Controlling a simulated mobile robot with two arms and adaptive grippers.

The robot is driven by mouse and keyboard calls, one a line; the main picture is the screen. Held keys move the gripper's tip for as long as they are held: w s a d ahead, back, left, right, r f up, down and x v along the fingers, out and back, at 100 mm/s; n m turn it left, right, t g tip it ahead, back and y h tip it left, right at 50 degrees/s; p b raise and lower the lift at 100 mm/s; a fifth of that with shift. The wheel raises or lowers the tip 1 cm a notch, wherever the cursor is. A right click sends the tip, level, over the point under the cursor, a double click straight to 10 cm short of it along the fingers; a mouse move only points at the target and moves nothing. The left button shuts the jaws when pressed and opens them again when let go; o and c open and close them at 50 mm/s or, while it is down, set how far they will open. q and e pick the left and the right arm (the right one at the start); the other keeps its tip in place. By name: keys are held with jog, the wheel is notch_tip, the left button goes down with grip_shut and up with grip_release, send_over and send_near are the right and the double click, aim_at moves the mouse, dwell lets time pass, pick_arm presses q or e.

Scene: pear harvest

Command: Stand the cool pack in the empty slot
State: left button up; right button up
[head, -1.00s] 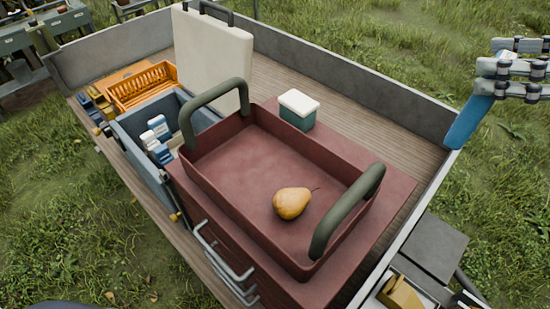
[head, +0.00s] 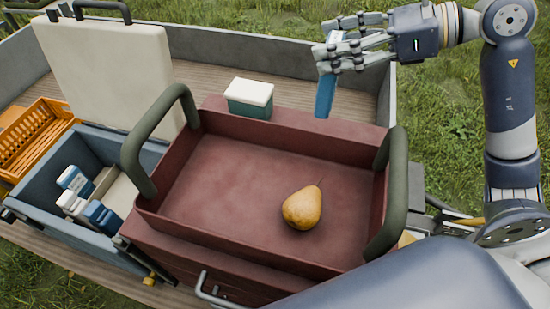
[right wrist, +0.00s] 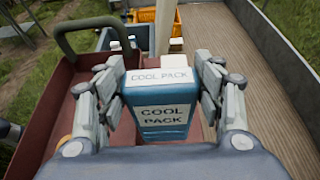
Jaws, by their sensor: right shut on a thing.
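The cool pack, a blue block with a white labelled top, is in my right gripper (head: 335,52). Its blue body (head: 325,97) hangs upright below the fingers, above the trailer bed behind the red tray. In the right wrist view the cool pack (right wrist: 163,118) shows its "COOL PACK" labels, with fingers shut on both sides. A blue-grey box (head: 28,184) at the left holds several blue and white packs (head: 75,181). A beige area shows beside them inside; I cannot tell exactly where the empty slot lies. My left gripper is not in view.
The red tray (head: 225,165) with tall green handles holds a pear (head: 302,208). A white-lidded teal box (head: 249,98) stands behind it. A tall cream panel (head: 110,70) rises behind the blue-grey box, near an orange crate (head: 30,140). Trailer walls enclose the bed.

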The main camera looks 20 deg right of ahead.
aim_at(326, 92)
notch_tip(326, 92, down, 5)
jog(key=shift+a+r+p, duration=0.1)
jog(key=shift+p, duration=0.55)
notch_tip(326, 92, down, 4)
jog(key=shift+w+r+p, duration=0.1)
jog(key=shift+p, duration=0.55)
jog(key=shift+f, duration=0.55)
jog(key=shift+f+b, duration=0.2)
jog(key=shift+b, duration=0.1)
jog(key=o, duration=1.7)
jog(key=shift+r, duration=0.1)
